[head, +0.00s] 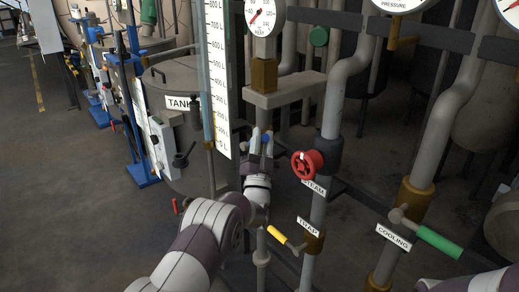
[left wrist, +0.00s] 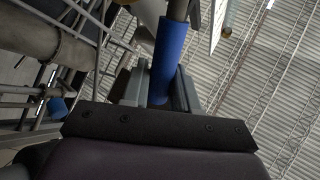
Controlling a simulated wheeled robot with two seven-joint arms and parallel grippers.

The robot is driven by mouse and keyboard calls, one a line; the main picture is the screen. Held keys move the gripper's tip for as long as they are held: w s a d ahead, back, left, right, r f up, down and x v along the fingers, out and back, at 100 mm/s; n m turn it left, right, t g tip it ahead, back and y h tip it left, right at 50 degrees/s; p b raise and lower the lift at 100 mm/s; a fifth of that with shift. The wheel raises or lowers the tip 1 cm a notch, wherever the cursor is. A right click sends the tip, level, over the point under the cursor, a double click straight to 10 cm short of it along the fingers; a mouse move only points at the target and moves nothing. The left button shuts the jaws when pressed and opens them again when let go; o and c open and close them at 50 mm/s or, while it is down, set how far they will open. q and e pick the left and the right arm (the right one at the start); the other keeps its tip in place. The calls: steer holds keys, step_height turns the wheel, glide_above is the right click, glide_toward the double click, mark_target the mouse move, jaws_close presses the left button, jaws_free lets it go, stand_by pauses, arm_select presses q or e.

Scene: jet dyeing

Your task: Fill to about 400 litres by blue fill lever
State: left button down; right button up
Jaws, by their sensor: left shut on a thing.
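My left gripper (head: 262,142) is shut on the blue fill lever, beside the vertical pipe at the middle of the head view. The jaws mostly hide the lever there. In the left wrist view the blue lever's sleeve (left wrist: 167,58) stands between the jaws, with a grey rod above it. The level scale (head: 217,80), marked in litres from 0 L upward, stands left of the gripper with a tall sight tube (head: 205,75) along it. I cannot read a clear liquid level in the tube. My right gripper is not in view.
A red handwheel (head: 307,164) on the steam pipe is just right of my left gripper. A yellow trap lever (head: 278,235) is below, and a green cooling lever (head: 439,242) is at the right. The grey tank (head: 185,80) stands behind the scale. Open floor lies at left.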

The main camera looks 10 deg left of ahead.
arm_select(q)
steer(key=shift+s+d+f+m+t+h+b, duration=0.15)
steer(key=shift+f+m+t+h+b, duration=0.2)
steer(key=shift+m+b, duration=0.3)
steer(key=c, duration=1)
jaws_free()
steer(key=v, duration=1.2)
steer(key=shift+s+f, duration=0.15)
steer(key=shift+s, duration=0.15)
